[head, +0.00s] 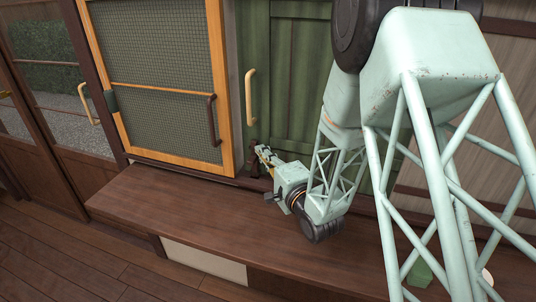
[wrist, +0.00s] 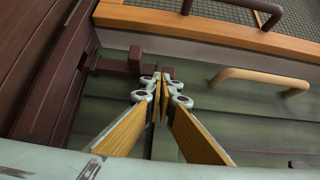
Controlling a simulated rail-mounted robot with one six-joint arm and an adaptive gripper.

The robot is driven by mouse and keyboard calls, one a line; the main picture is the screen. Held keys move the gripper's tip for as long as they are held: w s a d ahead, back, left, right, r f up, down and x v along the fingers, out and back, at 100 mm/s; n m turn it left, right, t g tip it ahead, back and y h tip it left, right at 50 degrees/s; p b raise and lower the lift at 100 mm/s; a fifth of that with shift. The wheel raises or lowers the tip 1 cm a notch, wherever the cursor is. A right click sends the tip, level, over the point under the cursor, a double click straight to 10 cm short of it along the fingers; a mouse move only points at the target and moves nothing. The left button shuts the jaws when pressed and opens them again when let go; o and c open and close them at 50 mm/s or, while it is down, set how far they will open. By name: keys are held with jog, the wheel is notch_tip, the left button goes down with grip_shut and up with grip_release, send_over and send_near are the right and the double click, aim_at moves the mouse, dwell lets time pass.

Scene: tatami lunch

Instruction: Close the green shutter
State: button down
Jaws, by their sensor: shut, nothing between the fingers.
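The green shutter (head: 285,75) is a planked panel to the right of the mesh screen in the head view, partly hidden behind my arm. Its green boards (wrist: 240,125) fill the middle of the wrist view. A tan bar handle (head: 249,97) is upright near its left edge; it also shows in the wrist view (wrist: 262,77). My gripper (head: 262,152) is low by the shutter's lower left edge, below the handle and apart from it. In the wrist view its fingertips (wrist: 160,88) meet, empty, beside a dark brown bar and block (wrist: 135,60). Contact there cannot be told.
An orange-framed mesh screen (head: 160,80) with a dark handle (head: 211,120) stands left of the shutter. Below is a brown wooden ledge (head: 190,210), mostly clear. A small green object (head: 420,273) is at the lower right. A glazed door (head: 75,125) is at the left.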

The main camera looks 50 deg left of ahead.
jog(key=shift+s, duration=0.15)
dwell(0.4)
jog(key=s+d+b, duration=0.1)
jog(key=d+b, duration=0.1)
jog(key=d, duration=0.8)
jog(key=shift+s, duration=0.15)
dwell(0.7)
